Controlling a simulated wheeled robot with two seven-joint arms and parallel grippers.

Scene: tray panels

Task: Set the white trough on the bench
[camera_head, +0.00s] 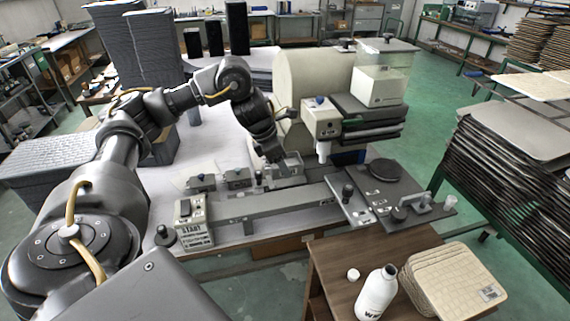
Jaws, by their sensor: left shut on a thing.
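My left arm comes in from the left and reaches over the bench (228,140). My left gripper (274,161) points down near the bench's middle and is shut on a small pale piece (291,165) that looks like the white trough. The dark fingers hide part of it. It is low over the grey fixtures on the bench; I cannot tell whether it touches them. My right gripper is not in view.
A cream machine with a large drum (305,90) stands just behind and right of the gripper. A long grey rail (280,202) runs along the bench's front. A wooden side table (335,262) holds a white bottle (376,293) and stacked beige pads (452,278).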

